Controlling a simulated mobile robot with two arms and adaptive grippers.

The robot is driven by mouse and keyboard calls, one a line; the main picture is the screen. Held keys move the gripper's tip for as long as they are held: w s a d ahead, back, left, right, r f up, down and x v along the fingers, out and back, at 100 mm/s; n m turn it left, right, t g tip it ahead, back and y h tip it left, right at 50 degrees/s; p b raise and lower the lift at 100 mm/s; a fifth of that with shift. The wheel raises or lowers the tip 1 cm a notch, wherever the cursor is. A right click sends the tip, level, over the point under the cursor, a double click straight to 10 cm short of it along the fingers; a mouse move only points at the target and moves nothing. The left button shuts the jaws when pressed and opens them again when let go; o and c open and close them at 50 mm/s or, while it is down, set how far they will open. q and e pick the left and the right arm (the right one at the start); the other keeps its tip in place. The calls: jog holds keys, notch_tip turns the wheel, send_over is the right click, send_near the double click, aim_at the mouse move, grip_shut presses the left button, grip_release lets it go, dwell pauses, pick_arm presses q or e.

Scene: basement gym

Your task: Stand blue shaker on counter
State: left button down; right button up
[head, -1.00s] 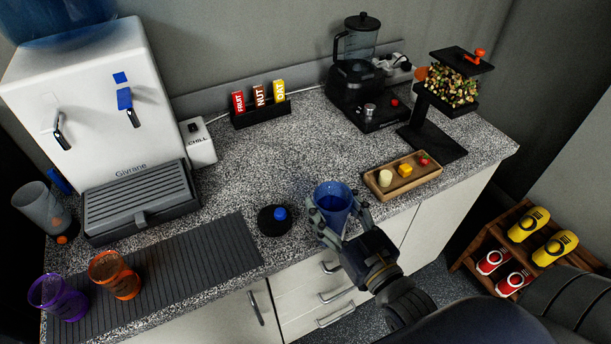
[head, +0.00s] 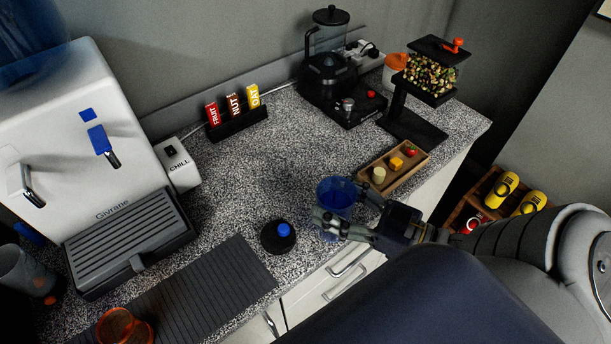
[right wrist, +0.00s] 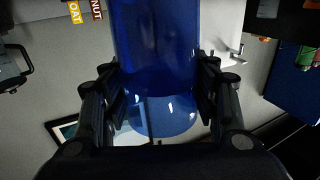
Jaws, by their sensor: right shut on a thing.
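The blue shaker (head: 338,195) is an open-topped, see-through cup, seen upright at the counter's front edge in the head view. My right gripper (head: 342,214) is shut on it, one finger on each side. In the right wrist view the blue shaker (right wrist: 156,50) fills the middle between the fingers (right wrist: 158,100). I cannot tell whether its base touches the counter. The speckled grey counter (head: 260,170) has bare room behind the shaker. A round black lid with a blue knob (head: 279,236) lies left of the shaker. My left gripper is not in view.
A wooden tray (head: 412,172) with small food pieces is right of the shaker. A blender (head: 327,75) and nut dispenser (head: 408,123) stand behind. A water dispenser (head: 90,130), ribbed mat (head: 215,285) and orange shaker (head: 124,328) are at left.

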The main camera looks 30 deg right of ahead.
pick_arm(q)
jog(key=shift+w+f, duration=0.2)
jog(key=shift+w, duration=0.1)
pick_arm(e)
jog(key=w+d+f, duration=0.1)
jog(key=w+f, duration=0.1)
jog(key=w, duration=0.4)
jog(key=w+d+f, duration=0.1)
jog(key=w+f, duration=0.1)
jog(key=w, duration=0.4)
jog(key=shift+w+f, duration=0.25)
jog(key=shift+w, duration=0.1)
jog(key=o, duration=1.3)
jog(key=shift+s+f, duration=0.1)
jog(key=shift+f, duration=0.05)
jog(key=shift+o, duration=0.2)
pick_arm(q)
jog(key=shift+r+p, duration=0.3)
jog(key=shift+p, duration=0.05)
pick_arm(e)
jog(key=v, duration=1.2)
